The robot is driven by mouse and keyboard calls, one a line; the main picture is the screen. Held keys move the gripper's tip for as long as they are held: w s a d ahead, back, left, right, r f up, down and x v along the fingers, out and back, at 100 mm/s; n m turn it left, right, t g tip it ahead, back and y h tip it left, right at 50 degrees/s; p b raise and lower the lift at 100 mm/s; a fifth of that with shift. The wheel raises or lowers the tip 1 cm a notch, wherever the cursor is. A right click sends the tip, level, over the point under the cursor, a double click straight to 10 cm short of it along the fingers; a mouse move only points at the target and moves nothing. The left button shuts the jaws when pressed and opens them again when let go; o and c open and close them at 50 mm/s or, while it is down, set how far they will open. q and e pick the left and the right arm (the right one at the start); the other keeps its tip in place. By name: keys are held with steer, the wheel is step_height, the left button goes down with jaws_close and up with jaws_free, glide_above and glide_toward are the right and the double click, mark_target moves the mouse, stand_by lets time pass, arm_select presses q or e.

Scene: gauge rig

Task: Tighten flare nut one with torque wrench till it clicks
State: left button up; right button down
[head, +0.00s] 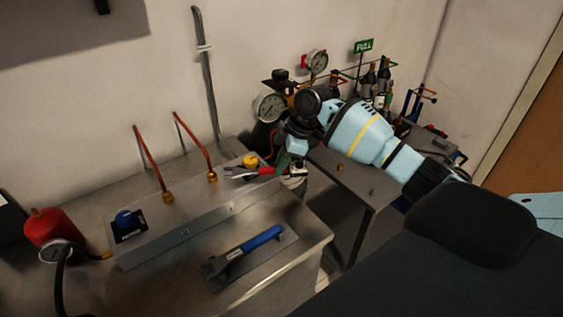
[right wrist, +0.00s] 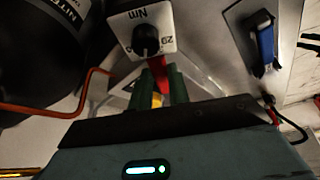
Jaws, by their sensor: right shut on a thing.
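My right gripper (head: 284,162) is at the right end of the raised grey block, shut on the red-handled tool (head: 266,171), which I take as the torque wrench. A white box with a black knob and "Nm" scale (right wrist: 145,32) shows just past my fingers in the right wrist view. The tool's grey end points left, toward the right-hand brass flare nut (head: 212,177); contact cannot be told. Another brass flare nut (head: 168,197) sits on the block at left, under a copper pipe. The number plates are too small to read. My left gripper is not in view.
A blue-handled tool (head: 262,238) lies on a grey mat at the bench front. A dark box with a blue top (head: 128,222) and a red vessel with a gauge (head: 50,228) stand at left. Gauges (head: 270,107) and bottles (head: 375,80) crowd the back right.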

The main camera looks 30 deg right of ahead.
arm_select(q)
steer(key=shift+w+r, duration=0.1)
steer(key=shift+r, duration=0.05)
arm_select(e)
steer(key=shift+r, duration=0.15)
steer(key=shift+w+a, duration=0.1)
steer(key=shift+w+a, duration=0.2)
steer(key=shift+a, duration=0.2)
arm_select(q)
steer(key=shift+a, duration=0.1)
arm_select(e)
steer(key=shift+w+a, duration=0.3)
steer(key=shift+a, duration=0.2)
arm_select(q)
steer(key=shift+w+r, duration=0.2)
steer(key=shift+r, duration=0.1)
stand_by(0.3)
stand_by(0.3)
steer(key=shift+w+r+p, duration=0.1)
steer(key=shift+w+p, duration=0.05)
steer(key=shift+p, duration=0.15)
